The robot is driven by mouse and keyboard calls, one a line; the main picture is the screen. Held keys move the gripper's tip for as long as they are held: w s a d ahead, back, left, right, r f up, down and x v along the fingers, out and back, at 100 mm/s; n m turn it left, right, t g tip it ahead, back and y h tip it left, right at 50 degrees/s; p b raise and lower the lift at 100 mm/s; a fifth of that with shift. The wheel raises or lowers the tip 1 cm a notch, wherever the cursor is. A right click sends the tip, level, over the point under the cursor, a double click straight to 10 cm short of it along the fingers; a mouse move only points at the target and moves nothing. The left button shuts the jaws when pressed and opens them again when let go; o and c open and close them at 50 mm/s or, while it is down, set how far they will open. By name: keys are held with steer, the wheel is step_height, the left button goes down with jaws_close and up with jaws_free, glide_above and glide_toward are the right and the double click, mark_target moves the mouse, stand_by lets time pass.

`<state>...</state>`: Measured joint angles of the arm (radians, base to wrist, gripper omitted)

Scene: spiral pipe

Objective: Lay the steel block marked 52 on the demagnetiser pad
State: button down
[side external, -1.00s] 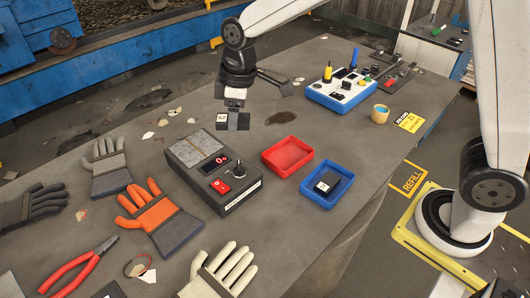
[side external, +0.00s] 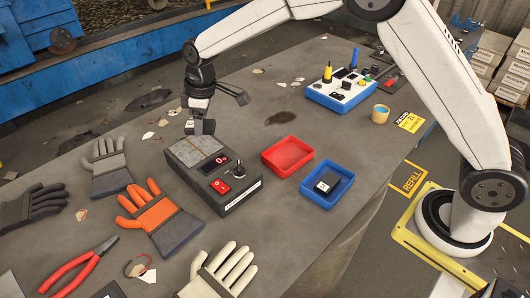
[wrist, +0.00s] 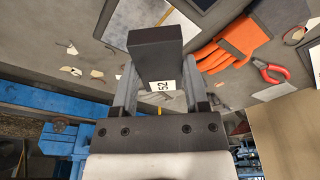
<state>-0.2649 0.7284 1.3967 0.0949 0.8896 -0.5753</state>
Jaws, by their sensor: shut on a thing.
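My gripper (side external: 200,118) is shut on a dark steel block (wrist: 155,52) with a white label reading 52, which shows between the two fingers in the wrist view. In the side external view the block (side external: 207,127) hangs just above the far edge of the demagnetiser. The demagnetiser pad (side external: 192,150) is the grey plate on top of the dark box, and it is bare. Its grey surface also shows near the top of the wrist view (wrist: 132,22). I cannot tell how large the gap between block and pad is.
The box carries a red display, a red switch and a knob (side external: 239,169). A red tray (side external: 268,170) is empty; a blue tray (side external: 304,191) holds a dark block (side external: 326,182). Gloves, such as an orange one (side external: 150,207), and red pliers (side external: 75,268) lie left and in front.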

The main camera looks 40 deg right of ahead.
mark_target(195, 147)
steer(key=shift+w+a+f, duration=0.2)
steer(key=shift+w+f, duration=0.55)
steer(key=shift+f, duration=0.1)
steer(key=shift+w+a+f, duration=0.15)
steer(key=shift+w+f, duration=0.55)
steer(key=shift+f, duration=0.1)
steer(key=shift+w+f, duration=0.25)
steer(key=shift+f, duration=1.6)
steer(key=shift+f, duration=0.15)
steer(key=shift+c, duration=0.4)
jaws_free()
steer(key=r, duration=0.4)
steer(key=s+r, duration=0.1)
steer(key=r, duration=0.3)
steer(key=d+r, duration=0.1)
steer(key=r, duration=0.3)
steer(key=shift+s+d, duration=0.1)
steer(key=shift+s, duration=0.1)
